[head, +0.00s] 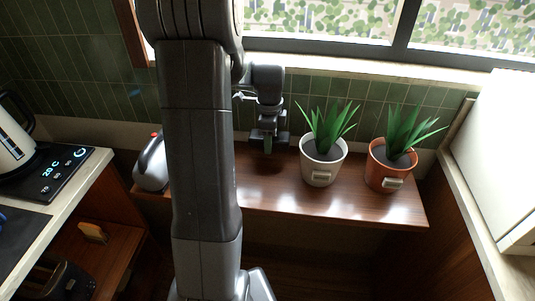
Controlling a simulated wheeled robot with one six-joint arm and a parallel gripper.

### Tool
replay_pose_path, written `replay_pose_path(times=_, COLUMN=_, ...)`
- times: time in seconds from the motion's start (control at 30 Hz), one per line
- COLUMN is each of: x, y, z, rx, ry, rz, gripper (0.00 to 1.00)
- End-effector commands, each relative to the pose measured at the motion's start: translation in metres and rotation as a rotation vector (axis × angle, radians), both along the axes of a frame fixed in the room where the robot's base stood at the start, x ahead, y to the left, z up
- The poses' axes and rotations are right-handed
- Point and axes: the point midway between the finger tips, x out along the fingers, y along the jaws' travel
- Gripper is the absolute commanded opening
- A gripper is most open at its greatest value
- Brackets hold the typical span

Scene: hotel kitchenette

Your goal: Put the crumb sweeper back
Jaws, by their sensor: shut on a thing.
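My gripper (268,141) is over the back part of the brown wooden shelf (265,193), left of the white plant pot, pointing down. It is shut on a small dark thing, taken to be the crumb sweeper, which barely shows between the fingers. Its shape and whether it touches the shelf cannot be told. A dark shadow lies on the shelf just below.
A white pot (321,172) and an orange pot (388,173) with plants stand to the right. A grey, red-topped object (151,166) stands at the shelf's left end, partly behind my arm. Tiled wall (370,115) behind; white cabinet (500,160) at right.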

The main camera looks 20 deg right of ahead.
Motion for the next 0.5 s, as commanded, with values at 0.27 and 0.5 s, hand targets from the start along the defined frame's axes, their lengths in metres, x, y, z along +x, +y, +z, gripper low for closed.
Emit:
replay_pose_path(times=0.27, x=0.000, y=0.000, z=-0.027, rx=0.001, ry=0.001, rz=0.001, gripper=0.28)
replay_pose_path(times=0.5, x=0.000, y=0.000, z=-0.056, rx=0.000, ry=0.000, rz=0.001, gripper=0.28)
